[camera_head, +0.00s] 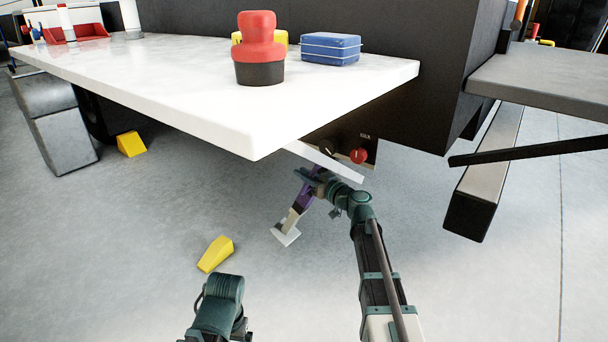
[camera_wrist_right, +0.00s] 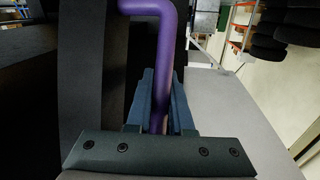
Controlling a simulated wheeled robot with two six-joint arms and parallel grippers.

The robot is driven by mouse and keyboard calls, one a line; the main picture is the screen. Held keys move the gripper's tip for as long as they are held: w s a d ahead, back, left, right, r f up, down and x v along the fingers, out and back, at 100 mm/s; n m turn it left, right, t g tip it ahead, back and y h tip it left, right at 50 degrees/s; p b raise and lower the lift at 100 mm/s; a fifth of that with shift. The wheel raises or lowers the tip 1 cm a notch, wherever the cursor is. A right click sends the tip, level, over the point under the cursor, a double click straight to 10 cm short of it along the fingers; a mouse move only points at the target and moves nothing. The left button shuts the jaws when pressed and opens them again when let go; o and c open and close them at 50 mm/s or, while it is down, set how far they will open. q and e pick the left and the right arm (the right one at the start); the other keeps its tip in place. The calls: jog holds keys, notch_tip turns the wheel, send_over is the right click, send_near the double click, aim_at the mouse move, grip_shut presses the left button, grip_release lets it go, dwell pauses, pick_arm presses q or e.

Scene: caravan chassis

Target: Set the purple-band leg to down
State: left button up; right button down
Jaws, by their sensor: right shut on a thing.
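The purple-band leg (camera_head: 292,217) hangs beneath the white tabletop, slanting down to a pale square foot (camera_head: 286,235) near the floor. Whether the foot touches the floor is unclear. My right gripper (camera_head: 311,181) is at the leg's upper part, partly hiding it. In the right wrist view a bent purple bar (camera_wrist_right: 167,45) runs down between the fingers of my right gripper (camera_wrist_right: 160,100), which is shut on it. My left arm's end (camera_head: 217,308) is low in the head view, away from the leg; its fingers cannot be made out.
The white tabletop (camera_head: 180,85) overhangs the leg. A panel with a red knob (camera_head: 359,156) is just behind my right gripper. Yellow wedges (camera_head: 215,254) (camera_head: 131,144) lie on the floor. A grey step (camera_head: 545,82) juts out at right. Floor between is clear.

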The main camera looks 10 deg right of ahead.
jog(key=shift+s+d+p, duration=0.15)
jog(key=shift+s+p, duration=0.1)
jog(key=shift+p, duration=0.25)
jog(key=s+d+f+g+h+p, duration=0.2)
jog(key=s+d+g+p, duration=0.1)
jog(key=p, duration=0.3)
jog(key=shift+s+d+f+n+g+h, duration=0.4)
jog(key=shift+s+g, duration=0.2)
jog(key=shift+s, duration=0.2)
jog(key=c, duration=0.8)
grip_release()
jog(key=shift+r, duration=0.1)
